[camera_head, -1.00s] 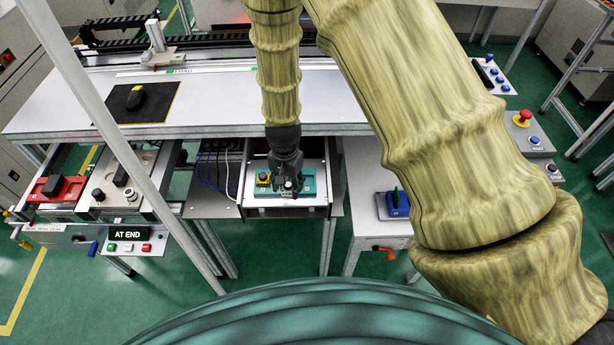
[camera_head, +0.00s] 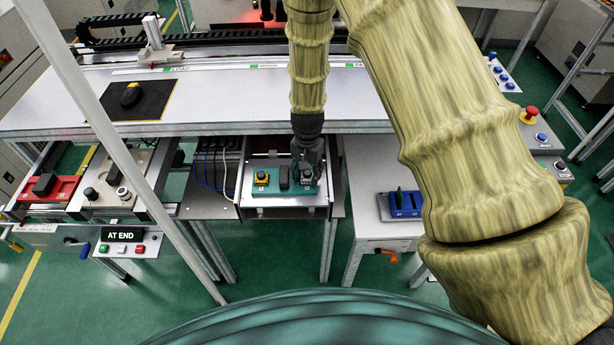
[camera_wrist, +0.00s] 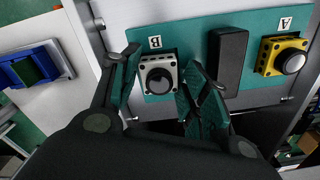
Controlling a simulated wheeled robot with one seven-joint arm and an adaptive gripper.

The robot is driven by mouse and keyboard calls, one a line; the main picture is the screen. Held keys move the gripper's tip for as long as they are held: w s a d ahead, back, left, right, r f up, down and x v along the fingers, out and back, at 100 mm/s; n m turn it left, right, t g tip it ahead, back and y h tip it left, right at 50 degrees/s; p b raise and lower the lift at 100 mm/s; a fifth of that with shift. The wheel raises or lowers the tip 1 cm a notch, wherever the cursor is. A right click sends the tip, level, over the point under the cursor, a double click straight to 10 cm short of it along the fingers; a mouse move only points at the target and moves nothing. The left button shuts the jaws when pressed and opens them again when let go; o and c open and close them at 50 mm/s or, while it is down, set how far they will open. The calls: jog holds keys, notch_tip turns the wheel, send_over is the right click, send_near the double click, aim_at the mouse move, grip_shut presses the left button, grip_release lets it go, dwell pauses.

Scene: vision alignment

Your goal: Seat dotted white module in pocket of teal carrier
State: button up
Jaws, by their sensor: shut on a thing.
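The teal carrier (camera_head: 290,191) lies in the open drawer below the bench and fills much of the wrist view (camera_wrist: 193,40). The dotted white module (camera_wrist: 160,75), with a dark round top, is at the carrier's end marked B. My gripper (camera_wrist: 158,82) is shut on it, one finger on each side. In the head view my gripper (camera_head: 307,172) points down at the carrier's right end and partly hides the module. I cannot tell whether the module's base is fully down in the pocket.
A black block (camera_wrist: 230,62) stands on the carrier close beside my right finger. A yellow module (camera_wrist: 281,57) sits at the end marked A. A blue holder (camera_head: 404,204) is on the side table to the right. The bench edge overhangs behind the drawer.

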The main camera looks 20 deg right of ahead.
aim_at(307, 174)
jog(key=shift+f, duration=0.25)
jog(key=o, duration=0.8)
jog(key=shift+c, duration=0.2)
jog(key=shift+r, duration=0.1)
notch_tip(307, 174, up, 12)
jog(key=b, duration=0.3)
jog(key=shift+b, duration=0.35)
jog(key=shift+r, duration=0.1)
jog(key=shift+s, duration=0.1)
